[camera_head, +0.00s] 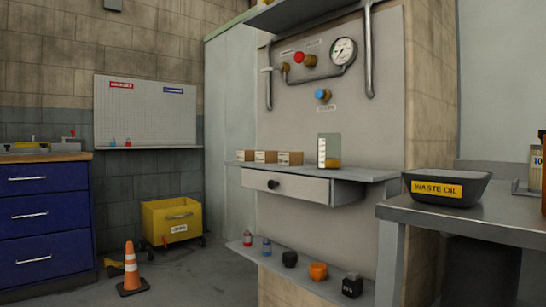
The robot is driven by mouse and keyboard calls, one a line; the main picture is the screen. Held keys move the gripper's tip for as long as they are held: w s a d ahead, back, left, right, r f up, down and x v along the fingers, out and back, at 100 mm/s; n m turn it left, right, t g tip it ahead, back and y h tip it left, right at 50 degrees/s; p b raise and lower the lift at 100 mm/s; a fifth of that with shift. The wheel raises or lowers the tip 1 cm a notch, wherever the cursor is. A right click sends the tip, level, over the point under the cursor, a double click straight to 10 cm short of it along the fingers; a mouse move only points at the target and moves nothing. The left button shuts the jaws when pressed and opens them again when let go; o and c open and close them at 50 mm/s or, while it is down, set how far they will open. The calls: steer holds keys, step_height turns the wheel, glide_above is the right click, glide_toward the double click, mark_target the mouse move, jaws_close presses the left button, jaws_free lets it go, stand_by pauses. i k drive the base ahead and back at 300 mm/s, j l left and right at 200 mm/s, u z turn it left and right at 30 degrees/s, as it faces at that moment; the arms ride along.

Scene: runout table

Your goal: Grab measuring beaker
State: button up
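The measuring beaker (329,151) is a clear upright vessel with pale markings and a little amber liquid at the bottom. It stands on the grey shelf (366,174) above a drawer, against the wall panel. Nothing covers it from this view. My gripper is not in view.
Several small cardboard boxes (265,157) stand left of the beaker. Below is a low shelf with small items such as an orange pot (318,271). A waste oil tray (446,187) sits on the right table. A traffic cone (131,270) and yellow bin (172,222) stand left.

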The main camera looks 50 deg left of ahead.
mark_target(329, 144)
steer(key=u, duration=1.6)
